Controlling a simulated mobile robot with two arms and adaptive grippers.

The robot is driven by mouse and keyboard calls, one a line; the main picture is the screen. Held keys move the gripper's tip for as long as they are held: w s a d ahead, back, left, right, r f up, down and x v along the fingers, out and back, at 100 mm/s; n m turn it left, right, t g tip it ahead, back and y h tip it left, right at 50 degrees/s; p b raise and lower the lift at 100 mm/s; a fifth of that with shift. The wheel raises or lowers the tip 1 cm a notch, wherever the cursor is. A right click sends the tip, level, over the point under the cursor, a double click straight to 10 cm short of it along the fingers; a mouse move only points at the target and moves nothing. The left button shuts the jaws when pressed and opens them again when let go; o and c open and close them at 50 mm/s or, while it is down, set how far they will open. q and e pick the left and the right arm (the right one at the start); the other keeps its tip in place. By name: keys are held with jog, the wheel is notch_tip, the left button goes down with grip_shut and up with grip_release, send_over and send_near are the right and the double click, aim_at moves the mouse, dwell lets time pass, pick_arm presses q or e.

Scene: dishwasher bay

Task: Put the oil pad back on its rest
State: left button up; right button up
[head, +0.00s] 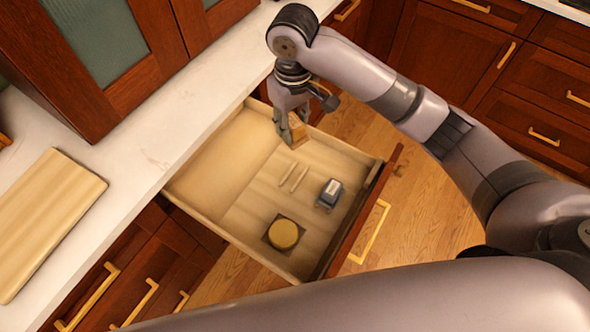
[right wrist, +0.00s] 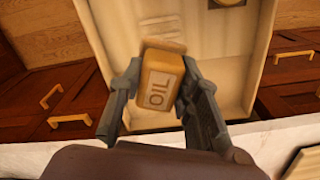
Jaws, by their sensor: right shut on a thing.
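The oil pad (head: 298,130) is a tan block. In the right wrist view its face reads "OIL" (right wrist: 160,85). My right gripper (head: 291,139) is shut on it, one finger on each side, and holds it over the far corner of the open drawer. Two short pale wooden strips (head: 287,174), which look like the rest, lie parallel on the drawer floor with nothing on them. They also show in the right wrist view (right wrist: 163,20), past the pad and apart from it. My left gripper is not in view.
The drawer (head: 230,247) also holds a yellow disc (head: 284,234) on a dark square and a blue-grey box (head: 330,193) with a white top. A pale counter (head: 140,130) with a wooden board (head: 45,220) runs along the left. The drawer's back-left part is bare.

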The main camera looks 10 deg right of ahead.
notch_tip(320, 180, down, 14)
jog(key=shift+s+r+p, duration=0.1)
jog(key=shift+p, duration=0.45)
notch_tip(320, 180, down, 4)
jog(key=shift+d+f, duration=0.1)
jog(key=shift+f, duration=0.1)
jog(key=o, duration=1)
notch_tip(320, 180, up, 12)
